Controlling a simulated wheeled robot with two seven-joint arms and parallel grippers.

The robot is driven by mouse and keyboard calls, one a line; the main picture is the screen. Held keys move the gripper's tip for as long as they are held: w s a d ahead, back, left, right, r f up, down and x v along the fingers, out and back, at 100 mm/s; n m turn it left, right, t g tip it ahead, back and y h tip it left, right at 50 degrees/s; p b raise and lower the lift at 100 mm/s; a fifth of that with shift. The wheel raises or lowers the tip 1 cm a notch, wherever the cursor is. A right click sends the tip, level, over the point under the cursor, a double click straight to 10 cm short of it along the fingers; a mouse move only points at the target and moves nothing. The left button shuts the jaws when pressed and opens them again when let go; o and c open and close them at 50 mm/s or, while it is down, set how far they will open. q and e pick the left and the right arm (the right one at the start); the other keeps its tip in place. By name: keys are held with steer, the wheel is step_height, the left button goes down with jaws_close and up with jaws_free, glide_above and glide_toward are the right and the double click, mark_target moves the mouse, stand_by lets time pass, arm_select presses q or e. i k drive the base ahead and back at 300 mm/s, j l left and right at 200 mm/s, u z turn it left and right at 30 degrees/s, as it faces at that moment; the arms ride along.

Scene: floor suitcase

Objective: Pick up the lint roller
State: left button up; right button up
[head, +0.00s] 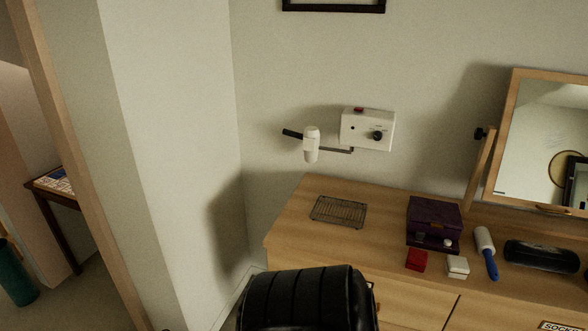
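The lint roller (486,250), with a white roll and a blue handle, lies on the wooden dresser top (290,225) at the right of the head view. Its white end points toward the wall and its blue handle toward the dresser's front edge. It lies between a small white box and a black rounded case, apart from both. Neither of my grippers shows in the head view, so their state cannot be seen.
A purple box (434,220), red box (416,259), white box (457,267), black case (541,256) and wire rack (338,211) sit on the dresser. A tilted mirror (541,150) stands behind. A black ridged object (308,300) stands in front. Bare wood lies left of the rack.

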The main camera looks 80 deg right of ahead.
mark_target(485, 245)
steer(key=z, duration=1.75)
